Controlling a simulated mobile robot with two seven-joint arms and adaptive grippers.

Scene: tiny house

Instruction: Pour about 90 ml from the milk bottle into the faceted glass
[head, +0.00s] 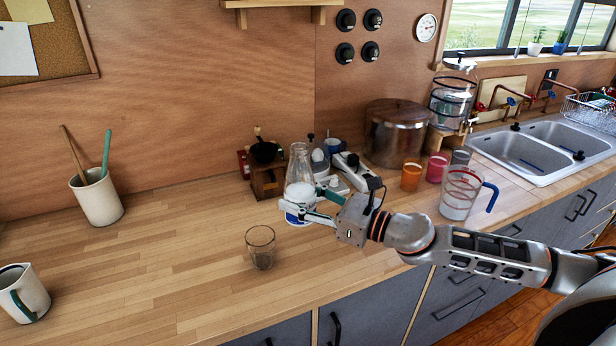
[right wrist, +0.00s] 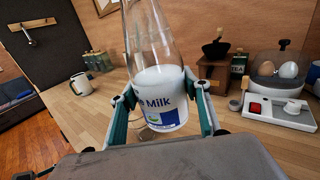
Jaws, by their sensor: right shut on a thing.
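The milk bottle (head: 299,176) is clear glass with a narrow neck, white milk in its lower part and a blue-and-white label. It looks upright, and I cannot tell whether its base touches the counter. My right gripper (head: 301,211) is shut on the bottle's lower body. In the right wrist view the fingers hold the bottle (right wrist: 157,90) from both sides, around the "Milk" label. The faceted glass (head: 261,247) stands upright on the counter, in front and to the left of the bottle, and looks empty. My left gripper is out of view.
Behind the bottle are a coffee grinder (head: 267,178) and an egg cooker (head: 319,162). To the right stand a large pot (head: 395,135), an orange cup (head: 411,177) and a measuring jug (head: 458,195). The counter left of the glass is clear up to a utensil crock (head: 98,200) and a mug (head: 24,292).

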